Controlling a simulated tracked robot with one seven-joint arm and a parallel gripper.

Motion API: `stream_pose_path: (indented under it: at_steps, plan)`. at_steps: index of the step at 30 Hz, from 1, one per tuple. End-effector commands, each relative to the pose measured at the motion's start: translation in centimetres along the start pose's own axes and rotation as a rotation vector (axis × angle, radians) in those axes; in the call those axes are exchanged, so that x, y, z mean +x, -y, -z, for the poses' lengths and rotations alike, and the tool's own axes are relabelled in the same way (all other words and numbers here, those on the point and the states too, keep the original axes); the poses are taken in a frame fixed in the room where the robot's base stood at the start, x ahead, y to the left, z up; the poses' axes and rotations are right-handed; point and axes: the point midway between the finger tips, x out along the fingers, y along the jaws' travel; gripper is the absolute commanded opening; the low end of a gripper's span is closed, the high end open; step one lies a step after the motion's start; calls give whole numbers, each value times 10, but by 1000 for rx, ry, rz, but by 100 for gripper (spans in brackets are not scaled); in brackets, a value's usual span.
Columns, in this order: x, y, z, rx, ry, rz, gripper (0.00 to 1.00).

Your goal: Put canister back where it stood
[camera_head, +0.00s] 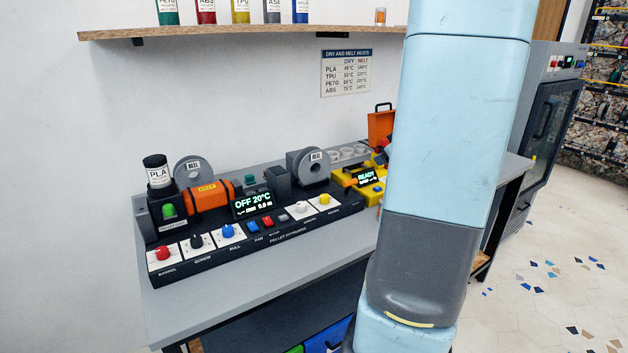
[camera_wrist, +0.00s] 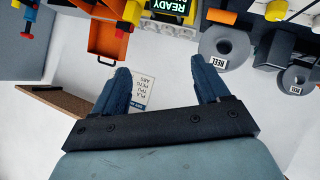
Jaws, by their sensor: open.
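A black-lidded canister labelled PLA (camera_head: 157,172) stands upright at the left end of the pellet extruder (camera_head: 270,243) in the head view. Other labelled canisters stand on the wall shelf (camera_head: 240,31), among them a green one (camera_head: 167,12), a red one (camera_head: 206,11) and a blue one (camera_head: 300,11). Their tops are cut off by the frame. My gripper (camera_wrist: 160,66) shows in the wrist view with its two dark fingers spread and nothing between them. It is hidden in the head view. No canister is clearly visible in the wrist view.
My arm hides the bench's right part. Two grey reels (camera_head: 193,171) (camera_head: 310,166) and a yellow machine reading READY (camera_head: 366,181) stand on the bench (camera_head: 205,292). An orange open lid (camera_wrist: 107,41) and a wall sign (camera_wrist: 141,90) show in the wrist view. The bench's front strip is clear.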

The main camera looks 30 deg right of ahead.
Motion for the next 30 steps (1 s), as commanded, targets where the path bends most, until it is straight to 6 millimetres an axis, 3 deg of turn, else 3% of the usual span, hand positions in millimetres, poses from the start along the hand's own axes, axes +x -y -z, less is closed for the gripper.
stream_pose_path:
  at_steps: [1, 6, 13, 20, 24, 30]
  plan:
    - [-8, 7, 18, -7, 12, -27, 75]
    - [-41, 30, 55, 22, 77, -104, 75]
    - [-100, 79, 85, 105, 164, -123, 75]
    - [-167, 146, 90, 199, 258, -23, 75]
    - [-212, 192, 83, 241, 320, 94, 75]
    - [-267, 244, 68, 263, 395, 272, 75]
